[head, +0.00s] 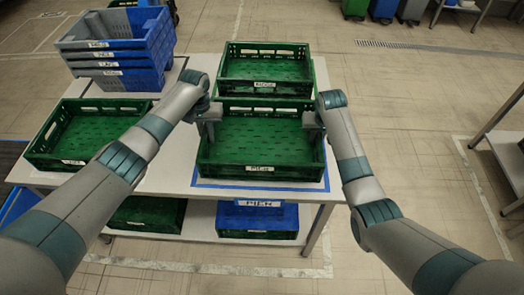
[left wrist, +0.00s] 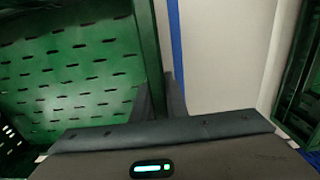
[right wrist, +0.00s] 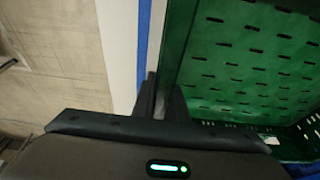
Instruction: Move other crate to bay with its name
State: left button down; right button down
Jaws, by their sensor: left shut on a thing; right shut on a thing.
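A green crate (head: 262,172) with a white name label on its front stands inside a blue-taped area at the right of the table. My left gripper (head: 211,128) is shut on this crate's left wall, which also shows in the left wrist view (left wrist: 148,50). My right gripper (head: 312,128) is shut on its right wall, which also shows in the right wrist view (right wrist: 178,40). The crate looks level and empty. A second green crate (head: 265,84) with a label stands directly behind it. A third green crate (head: 72,161) stands at the table's left, its label partly readable.
Blue-and-grey labelled crates (head: 118,72) are stacked behind the table (head: 180,168) at the left. Below, a shelf holds a dark green crate (head: 147,214) and a blue crate (head: 257,218). The tabletop between the left and held crates is bare. Another table stands at the right edge.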

aim_at(320, 135)
pick_arm(q)
jog(key=shift+f+b, duration=0.55)
jog(key=shift+f, duration=0.15)
pick_arm(e)
jog(key=shift+d+f, duration=0.1)
jog(key=shift+f, duration=0.55)
pick_arm(q)
jog(key=c, duration=2.2)
grip_release()
jog(key=shift+f, duration=0.1)
pick_arm(e)
jog(key=c, duration=2.2)
grip_release()
jog(key=shift+f, duration=0.15)
pick_arm(q)
jog(key=o, duration=0.4)
pick_arm(e)
jog(key=o, duration=0.4)
pick_arm(q)
jog(key=shift+o, duration=0.2)
pick_arm(e)
jog(key=shift+o, duration=0.2)
pick_arm(q)
notch_tip(320, 135, up, 12)
jog(key=shift+r, duration=0.15)
pick_arm(e)
jog(key=shift+r, duration=0.25)
jog(key=v, duration=1.1)
jog(key=shift+s+r, duration=0.2)
jog(key=shift+r, duration=0.15)
